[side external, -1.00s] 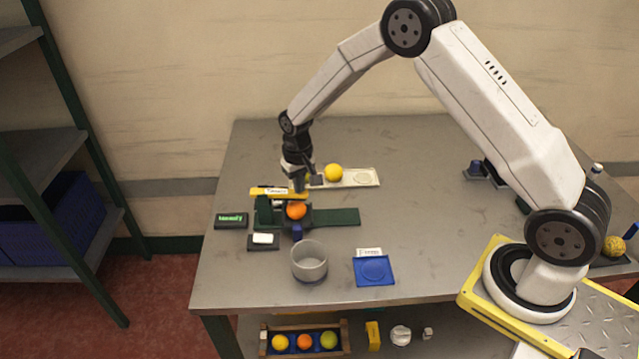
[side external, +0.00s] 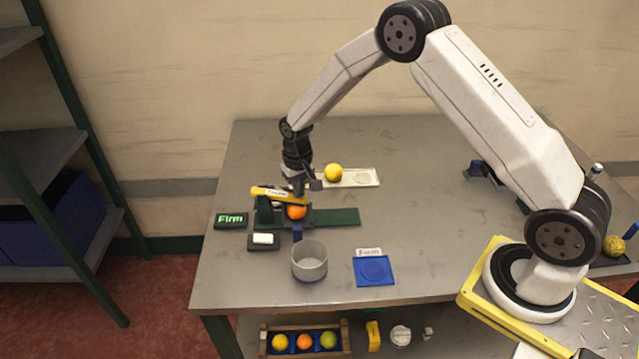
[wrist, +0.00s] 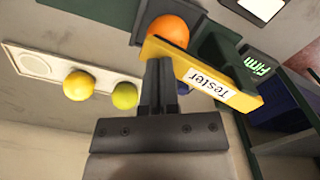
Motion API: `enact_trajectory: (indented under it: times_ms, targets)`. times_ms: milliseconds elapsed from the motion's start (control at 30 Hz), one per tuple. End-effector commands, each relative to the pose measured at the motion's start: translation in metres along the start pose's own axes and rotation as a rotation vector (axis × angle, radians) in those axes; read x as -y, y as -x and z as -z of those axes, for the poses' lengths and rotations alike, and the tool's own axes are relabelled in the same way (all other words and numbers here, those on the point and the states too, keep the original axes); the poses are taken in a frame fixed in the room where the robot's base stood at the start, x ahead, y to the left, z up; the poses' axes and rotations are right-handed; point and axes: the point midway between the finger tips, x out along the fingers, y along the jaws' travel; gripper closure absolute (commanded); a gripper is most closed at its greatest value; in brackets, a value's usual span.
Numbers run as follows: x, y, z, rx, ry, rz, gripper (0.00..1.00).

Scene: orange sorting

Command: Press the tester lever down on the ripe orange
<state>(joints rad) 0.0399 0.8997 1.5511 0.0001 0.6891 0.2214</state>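The ripe orange (side external: 297,212) sits on the green tester base, under the lever, and shows in the wrist view (wrist: 170,29). The yellow tester lever (side external: 274,193), labelled "Tester" in the wrist view (wrist: 195,72), slopes down toward the orange and appears to touch its top. My gripper (side external: 302,192) is above the lever's orange end. Its fingers (wrist: 158,72) look closed together, with tips at the lever and nothing visible between them. The tester display (side external: 231,220) reads "Firm" in green.
A pale tray (side external: 358,181) behind holds a yellow fruit (side external: 334,172); a greenish fruit (wrist: 125,95) is beside it in the wrist view. A grey cup (side external: 309,270) and a blue pad (side external: 375,280) labelled "Firm" stand in front. The table's middle right is clear.

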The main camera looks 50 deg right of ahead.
Motion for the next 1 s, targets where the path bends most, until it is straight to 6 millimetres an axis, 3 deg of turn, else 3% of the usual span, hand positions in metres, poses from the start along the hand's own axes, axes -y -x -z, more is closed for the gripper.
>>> enact_trajectory:
  times_ms: [467, 1000]
  targets:
    - [-0.001, 0.0, -0.001, 0.004, 0.0, -0.001, 1.0]
    - [0.0, 0.028, -0.001, 0.002, 0.0, 0.0, 1.0]
